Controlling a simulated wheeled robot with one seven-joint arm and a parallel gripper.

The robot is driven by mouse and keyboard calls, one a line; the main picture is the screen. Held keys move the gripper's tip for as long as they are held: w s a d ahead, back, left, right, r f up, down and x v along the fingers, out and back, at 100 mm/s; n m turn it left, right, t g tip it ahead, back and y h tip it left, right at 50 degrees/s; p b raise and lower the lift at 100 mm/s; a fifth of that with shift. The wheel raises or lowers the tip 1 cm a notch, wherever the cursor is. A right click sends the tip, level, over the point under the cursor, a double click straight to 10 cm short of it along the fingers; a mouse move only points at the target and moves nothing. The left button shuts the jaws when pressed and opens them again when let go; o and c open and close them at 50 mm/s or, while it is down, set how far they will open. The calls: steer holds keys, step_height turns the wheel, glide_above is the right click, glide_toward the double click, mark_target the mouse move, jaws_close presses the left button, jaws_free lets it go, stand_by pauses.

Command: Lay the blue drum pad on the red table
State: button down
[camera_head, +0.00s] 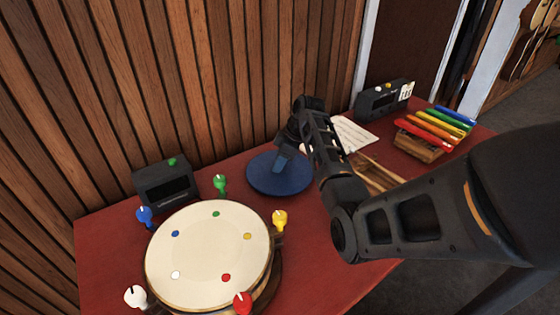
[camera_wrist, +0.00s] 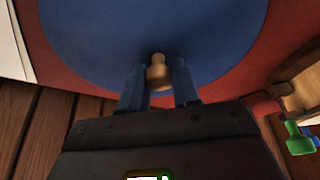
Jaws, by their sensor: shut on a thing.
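The blue drum pad (camera_head: 262,180) is a flat round disc, low over the middle of the red table (camera_head: 335,235). Whether it touches the tabletop or hovers just above it I cannot tell. In the wrist view the blue drum pad (camera_wrist: 95,35) fills the upper middle, with the red table (camera_wrist: 285,25) around its rim. My gripper (camera_head: 283,160) reaches down to the pad's centre. In the wrist view my gripper's (camera_wrist: 159,84) two fingers are shut on the pad's small tan knob, one on each side. My fingers hide part of the pad in the head view.
A cream drum (camera_head: 205,260) with coloured pegs stands at front left, close to the pad. A dark box (camera_head: 163,182) is behind it. At right are wooden sticks (camera_head: 375,172), a paper sheet (camera_head: 355,134), coloured bars (camera_head: 435,130) and another dark box (camera_head: 380,101). A slatted wall rises behind.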

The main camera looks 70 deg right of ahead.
steer(key=shift+f, duration=0.15)
steer(key=c, duration=0.8)
jaws_free()
steer(key=b+v, duration=0.1)
steer(key=v, duration=1.1)
